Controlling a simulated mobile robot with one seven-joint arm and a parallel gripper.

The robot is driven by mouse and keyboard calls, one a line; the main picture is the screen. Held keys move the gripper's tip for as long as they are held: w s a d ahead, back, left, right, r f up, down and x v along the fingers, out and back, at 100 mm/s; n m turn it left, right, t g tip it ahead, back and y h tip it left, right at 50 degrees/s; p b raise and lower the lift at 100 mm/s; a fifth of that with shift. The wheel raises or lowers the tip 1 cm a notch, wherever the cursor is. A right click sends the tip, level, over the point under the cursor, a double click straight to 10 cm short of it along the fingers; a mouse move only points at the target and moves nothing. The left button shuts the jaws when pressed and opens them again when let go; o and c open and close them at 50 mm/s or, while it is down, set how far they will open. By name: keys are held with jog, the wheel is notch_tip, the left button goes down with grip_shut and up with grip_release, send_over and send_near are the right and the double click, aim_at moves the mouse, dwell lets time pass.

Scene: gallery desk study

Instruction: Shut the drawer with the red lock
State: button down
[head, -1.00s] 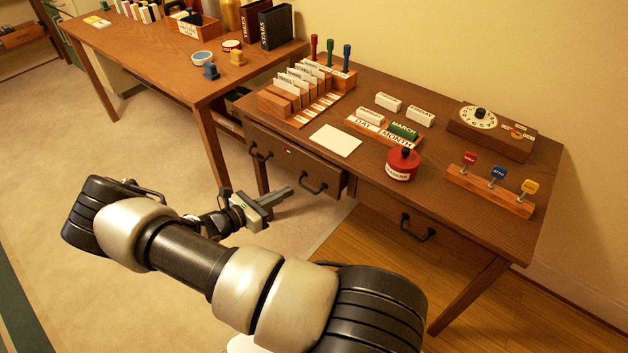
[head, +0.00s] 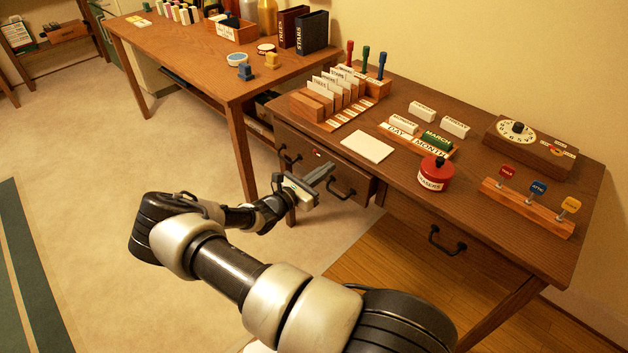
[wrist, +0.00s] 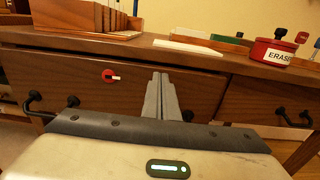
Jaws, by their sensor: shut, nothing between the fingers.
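The drawer (head: 326,171) with the red lock (head: 318,153) is at the desk's left side in the head view. It stands partly out, with its right side showing past the desk front. It has two black handles. In the wrist view the drawer front (wrist: 60,70) faces me, with the red lock (wrist: 108,76) left of my fingers. My gripper (head: 331,169) is shut and empty, pointing at the drawer front between the lock and the right handle (head: 341,188). In the wrist view my gripper (wrist: 162,82) overlaps the drawer front and partly hides that handle. I cannot tell if the fingertips touch.
Another drawer with a black handle (head: 447,241) is to the right under the desktop. A white card (head: 367,146), a red eraser pot (head: 436,174) and a card file (head: 328,108) stand on the desk (head: 470,195). A second table (head: 200,60) is at the back left.

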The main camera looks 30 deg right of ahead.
aim_at(337, 161)
jog(key=shift+x, duration=0.8)
jog(key=shift+d, duration=0.1)
jog(key=b+x, duration=0.1)
jog(key=x, duration=0.3)
jog(key=shift+w+d, duration=0.1)
jog(key=shift+d, duration=0.2)
jog(key=shift+r, duration=0.2)
jog(key=shift+a, duration=0.25)
jog(key=p+v, duration=0.2)
jog(key=v, duration=1.2)
